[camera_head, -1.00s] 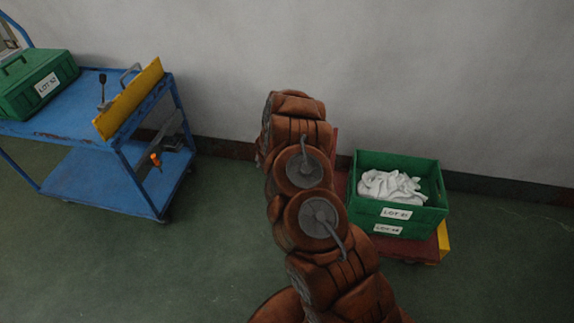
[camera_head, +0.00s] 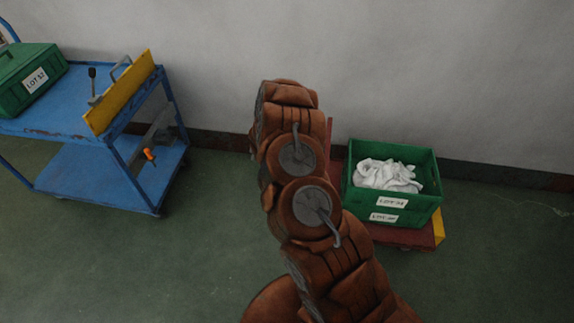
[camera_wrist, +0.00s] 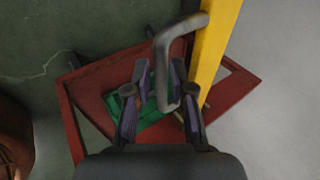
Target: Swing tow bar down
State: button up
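A dark bar with an orange end (camera_head: 149,153) hangs at the right end of the blue trolley (camera_head: 62,170), below its yellow plate; it may be the tow bar. My gripper (camera_wrist: 161,72) shows only in the wrist view; my brown arm hides it in the head view. Its fingers are apart. A grey bent handle (camera_wrist: 162,52) beside a yellow plate (camera_wrist: 217,45) overlaps the space between the fingers. I cannot tell whether they touch it. A red frame (camera_wrist: 75,115) and a small green patch (camera_wrist: 155,115) lie beyond the fingers.
A green crate (camera_head: 398,215) of white cloth sits on a low red dolly (camera_head: 415,238) with a yellow edge, right of my arm. A green lidded box (camera_head: 28,80) stands on the trolley. Floor between trolley and arm is clear; a grey wall (camera_head: 360,60) runs behind.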

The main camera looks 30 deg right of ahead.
jog(key=v, duration=1.1)
jog(key=shift+a+r, duration=0.25)
jog(key=shift+r, duration=0.1)
jog(key=shift+s, duration=0.1)
jog(key=w+a+r+n+t+y, duration=0.2)
jog(key=a+r+n+y, duration=0.25)
jog(key=a+r, duration=0.45)
jog(key=w+a+r+n+t+y, duration=0.25)
jog(key=a+r+n, duration=0.35)
jog(key=a, duration=0.5)
jog(key=s+a+r+n+g+y, duration=0.2)
jog(key=s+a+r+n+y, duration=0.15)
jog(key=s+a+r, duration=0.3)
jog(key=s+a+r+n+g, duration=0.1)
jog(key=s+r+n+g, duration=0.1)
jog(key=s+n, duration=0.35)
jog(key=s+a+r+n+g, duration=0.1)
jog(key=s+r+n+g, duration=0.15)
jog(key=s, duration=0.65)
jog(key=s+d+r+n+g+h, duration=0.1)
jog(key=s+d+n+g+h, duration=0.1)
jog(key=s+d, duration=0.65)
jog(key=s+d+r+n+g+h, duration=0.2)
jog(key=s+d+n+g+h, duration=0.1)
jog(key=s, duration=1.1)
notch_tip(320, 180, up, 19)
jog(key=t+p, duration=0.1)
jog(key=p, duration=1.6)
jog(key=shift+p, duration=0.35)
